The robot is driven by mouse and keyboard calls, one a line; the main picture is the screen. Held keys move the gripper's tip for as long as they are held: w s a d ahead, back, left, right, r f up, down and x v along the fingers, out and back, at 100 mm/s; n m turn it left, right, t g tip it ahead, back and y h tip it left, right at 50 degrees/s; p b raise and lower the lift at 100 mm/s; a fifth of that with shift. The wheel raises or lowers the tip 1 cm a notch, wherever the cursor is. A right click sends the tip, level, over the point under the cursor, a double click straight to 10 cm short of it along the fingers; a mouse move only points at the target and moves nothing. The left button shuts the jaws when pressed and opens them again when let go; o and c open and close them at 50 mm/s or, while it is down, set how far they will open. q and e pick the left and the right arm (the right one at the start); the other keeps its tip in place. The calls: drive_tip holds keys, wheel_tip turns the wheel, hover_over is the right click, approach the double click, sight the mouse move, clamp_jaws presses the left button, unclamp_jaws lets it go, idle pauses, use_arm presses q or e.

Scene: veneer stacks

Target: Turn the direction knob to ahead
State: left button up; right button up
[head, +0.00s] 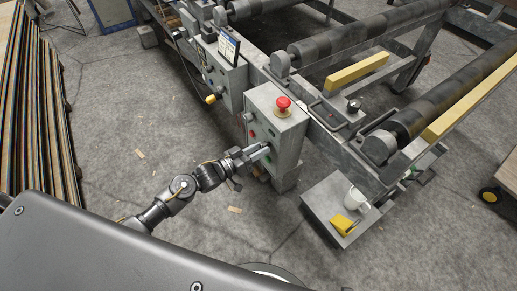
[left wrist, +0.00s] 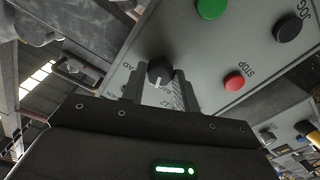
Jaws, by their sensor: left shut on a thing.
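The direction knob (left wrist: 160,69) is a small black knob on the face of the grey control box (head: 288,140). In the left wrist view it sits between the two fingers of my left gripper (left wrist: 155,88), which is shut on it. A short white mark shows at its lower edge. Lettering around it is partly covered by the fingers, with "AD" readable at its left; I cannot tell which label the mark points at. In the head view my left gripper (head: 262,153) is at the lower front of the box and hides the knob.
A red mushroom button (head: 283,103) stands on top of the box. A green button (left wrist: 211,8), a black JOG button (left wrist: 288,28) and a red STOP button (left wrist: 234,81) are near the knob. A low grey stand (head: 317,207) holds a white cup (head: 354,199).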

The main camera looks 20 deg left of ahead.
use_arm(q)
drive_tip(key=m, duration=1.1)
use_arm(e)
drive_tip(key=shift+s+d+f, duration=0.1)
drive_tip(key=shift+s+f, duration=0.4)
drive_tip(key=shift+s, duration=0.05)
drive_tip(key=shift+w+r, duration=0.1)
drive_tip(key=shift+w, duration=0.15)
